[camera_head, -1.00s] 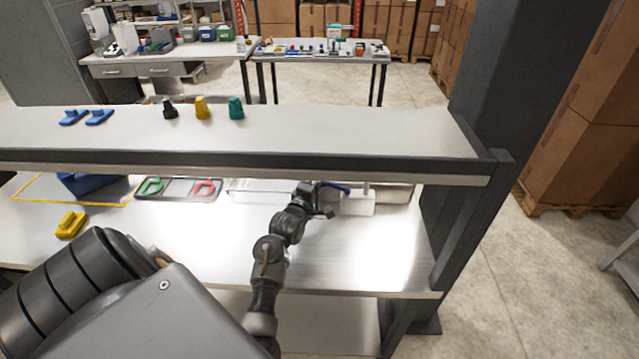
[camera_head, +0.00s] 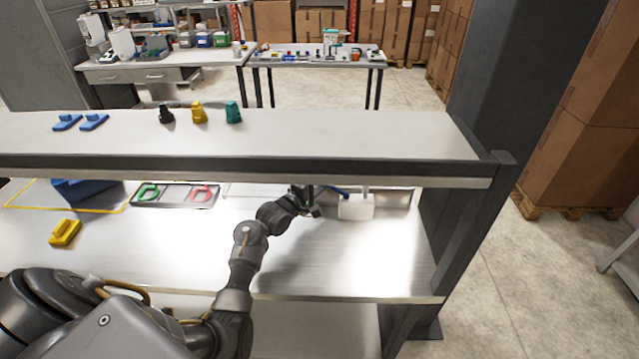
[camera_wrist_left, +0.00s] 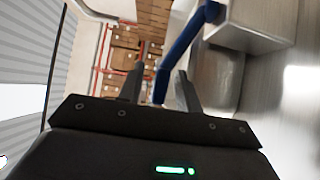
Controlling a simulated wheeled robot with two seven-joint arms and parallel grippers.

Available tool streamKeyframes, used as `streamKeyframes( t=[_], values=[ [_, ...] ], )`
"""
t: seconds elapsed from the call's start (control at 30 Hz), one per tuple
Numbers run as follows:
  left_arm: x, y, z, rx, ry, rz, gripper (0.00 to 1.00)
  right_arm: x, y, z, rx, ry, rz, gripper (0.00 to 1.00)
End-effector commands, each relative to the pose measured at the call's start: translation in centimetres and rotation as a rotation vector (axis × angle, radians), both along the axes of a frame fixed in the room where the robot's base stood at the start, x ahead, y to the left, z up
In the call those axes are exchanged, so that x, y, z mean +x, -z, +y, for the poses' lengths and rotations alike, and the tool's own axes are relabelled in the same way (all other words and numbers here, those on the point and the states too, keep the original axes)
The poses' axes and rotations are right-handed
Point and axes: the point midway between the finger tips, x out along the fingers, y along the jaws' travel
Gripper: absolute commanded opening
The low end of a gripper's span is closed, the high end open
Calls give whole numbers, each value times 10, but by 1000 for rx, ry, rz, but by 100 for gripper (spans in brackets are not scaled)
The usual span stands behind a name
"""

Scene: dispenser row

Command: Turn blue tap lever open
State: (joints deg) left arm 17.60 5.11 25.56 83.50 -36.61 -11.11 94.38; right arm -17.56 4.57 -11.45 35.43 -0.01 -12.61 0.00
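The blue tap lever (camera_head: 337,191) sticks out leftward from the pale tap block (camera_head: 356,208) on the lower shelf. My left gripper (camera_head: 312,201) is at the lever's free end, under the upper shelf. In the left wrist view, the blue lever (camera_wrist_left: 181,50) runs down from the tap block (camera_wrist_left: 262,18) into the space between my two fingers. Whether a finger touches the lever is unclear. My right gripper is out of view.
The upper shelf (camera_head: 300,135) overhangs the work area and carries black, yellow and teal knobs and two blue pieces. A dark post (camera_head: 470,250) stands at right. A tray (camera_head: 140,195) with green and red handles and a yellow block (camera_head: 65,233) lie left. Lower shelf front is clear.

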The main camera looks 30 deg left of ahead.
Motion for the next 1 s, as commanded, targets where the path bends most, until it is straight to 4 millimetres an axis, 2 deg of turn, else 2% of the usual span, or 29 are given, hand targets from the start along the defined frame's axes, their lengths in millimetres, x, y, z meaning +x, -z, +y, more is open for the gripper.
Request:
streamKeyframes(
  t=[0.23,0.33,0.73,0.9,1.0],
  values=[
    [-2,1,2,1,-2,0,35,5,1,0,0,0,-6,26],
    [-10,2,3,2,-2,0,35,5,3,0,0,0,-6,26],
    [-84,2,15,4,0,1,35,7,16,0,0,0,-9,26],
    [-101,1,18,2,-1,0,35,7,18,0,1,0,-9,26],
    [-106,1,19,0,-1,1,35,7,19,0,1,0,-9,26]
  ],
)
